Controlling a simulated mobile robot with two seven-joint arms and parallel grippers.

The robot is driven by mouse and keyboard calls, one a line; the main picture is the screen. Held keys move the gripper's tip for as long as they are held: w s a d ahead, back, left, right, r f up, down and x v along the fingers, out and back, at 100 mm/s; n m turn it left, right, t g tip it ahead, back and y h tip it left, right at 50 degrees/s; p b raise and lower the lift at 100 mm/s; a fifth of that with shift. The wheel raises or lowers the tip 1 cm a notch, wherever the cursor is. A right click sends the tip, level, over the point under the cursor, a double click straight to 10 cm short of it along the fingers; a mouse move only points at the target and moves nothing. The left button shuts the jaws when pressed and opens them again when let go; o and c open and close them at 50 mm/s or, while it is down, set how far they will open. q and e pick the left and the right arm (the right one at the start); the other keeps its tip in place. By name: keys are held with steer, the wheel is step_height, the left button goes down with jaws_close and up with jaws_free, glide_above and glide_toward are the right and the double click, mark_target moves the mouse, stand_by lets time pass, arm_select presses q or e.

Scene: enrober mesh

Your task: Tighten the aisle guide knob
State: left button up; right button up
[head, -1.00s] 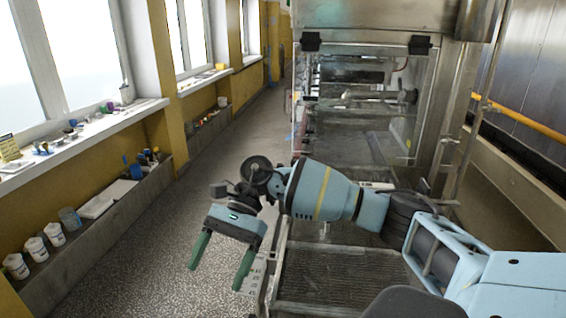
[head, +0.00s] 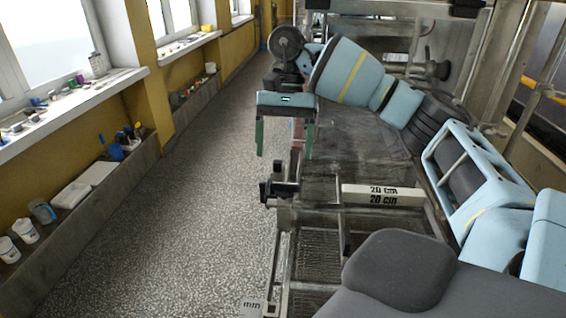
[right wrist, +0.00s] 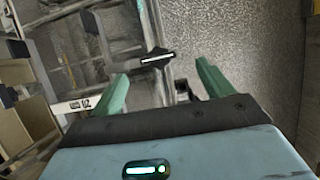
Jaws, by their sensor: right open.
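A small black knob-like fitting (head: 279,184) sits on the aisle-side rail of the mesh conveyor in the head view. I take it for the guide knob, though its exact shape is hard to tell. My right gripper (head: 284,155) has its two green fingers apart and pointing down, just above and beyond this fitting, with nothing between them. In the right wrist view the open right gripper (right wrist: 162,72) frames a black bar with a white stripe (right wrist: 157,57) ahead, apart from the fingers. My left gripper is not in view.
A pale bar marked 20 cm (head: 383,195) crosses the conveyor mesh (head: 318,262). The speckled aisle floor (head: 200,220) to the left is clear. A low wall ledge (head: 90,205) holds white cups and a tray. Metal uprights (head: 495,85) stand at the right.

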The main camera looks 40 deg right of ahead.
mark_target(285, 183)
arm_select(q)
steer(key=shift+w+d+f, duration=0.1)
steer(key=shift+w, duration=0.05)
arm_select(e)
steer(key=shift+d+r, duration=0.25)
steer(key=shift+d, duration=0.2)
steer(key=b+x, duration=0.2)
steer(key=x, duration=0.4)
steer(key=shift+d+b, duration=0.1)
steer(key=shift+b, duration=0.25)
steer(key=shift+b+x, duration=0.4)
steer(key=shift+x, duration=0.45)
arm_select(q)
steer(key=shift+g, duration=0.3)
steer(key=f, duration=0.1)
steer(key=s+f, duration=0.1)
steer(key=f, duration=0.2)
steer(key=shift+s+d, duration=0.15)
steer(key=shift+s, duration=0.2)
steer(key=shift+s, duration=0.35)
arm_select(e)
steer(key=c, duration=1)
